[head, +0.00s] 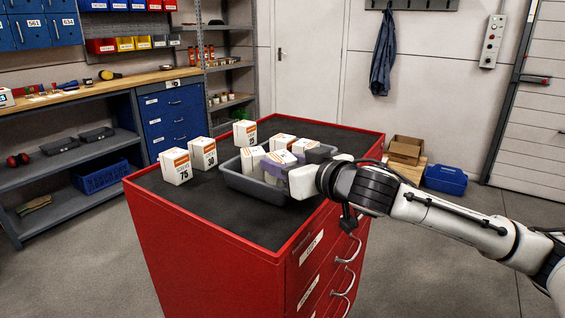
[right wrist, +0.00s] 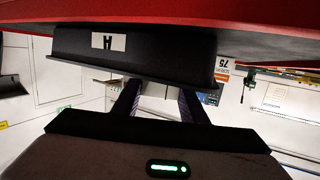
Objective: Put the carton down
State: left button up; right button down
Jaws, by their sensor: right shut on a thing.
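A grey tray (head: 240,184) stands on the black top of the red cabinet, with several white cartons with orange marks inside. My right gripper (head: 297,165) reaches over the tray's right side and is shut on a carton (head: 278,158) among them. The fingers and neighbouring cartons partly hide it, and I cannot tell whether it touches the tray floor. In the right wrist view, the picture is upside down. The fingers (right wrist: 160,98) pass behind the labelled tray wall (right wrist: 150,54), which hides their tips. My left gripper is not in view.
Three cartons stand outside the tray on the cabinet top: the "75" carton (head: 176,167), the "30" carton (head: 203,154) and another at the back (head: 245,133). The red cabinet (head: 205,245) has a raised rim. Its black top is clear at the front left.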

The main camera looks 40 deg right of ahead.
jog(key=shift+f, duration=0.2)
jog(key=c, duration=1.1)
grip_release()
jog(key=shift+r, duration=0.1)
